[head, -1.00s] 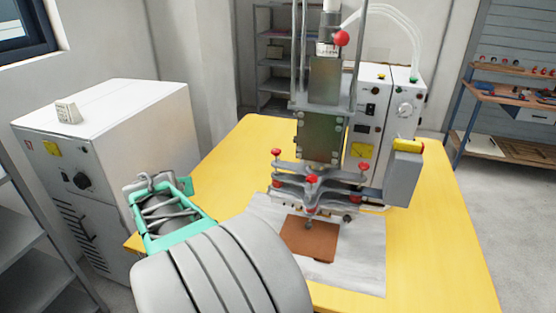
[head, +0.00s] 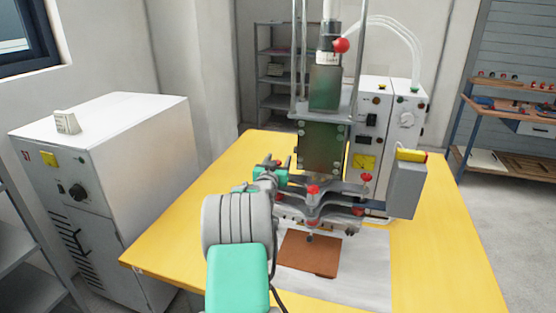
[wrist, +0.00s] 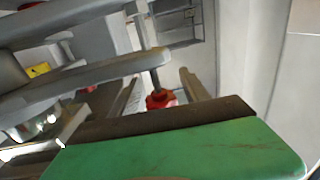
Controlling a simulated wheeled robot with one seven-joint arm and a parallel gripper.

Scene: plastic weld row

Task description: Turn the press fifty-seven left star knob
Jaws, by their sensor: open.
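The press (head: 322,150) stands on the yellow table with red star knobs on its clamp plates. The left star knob (head: 277,162) is small and partly hidden by my gripper in the head view. In the wrist view the red knob (wrist: 160,100) sits on a thin vertical rod, between the two finger strips. My gripper (head: 279,164) is open at the left side of the clamp plates, with its fingers on either side of the knob. I cannot tell whether the fingers touch it. It also shows in the wrist view (wrist: 159,88).
A front red knob (head: 313,190) and a right red knob (head: 366,177) sit close by on the plates. A brown sheet (head: 310,253) lies below. A white cabinet (head: 120,150) stands left of the yellow table (head: 180,225). The table's left part is clear.

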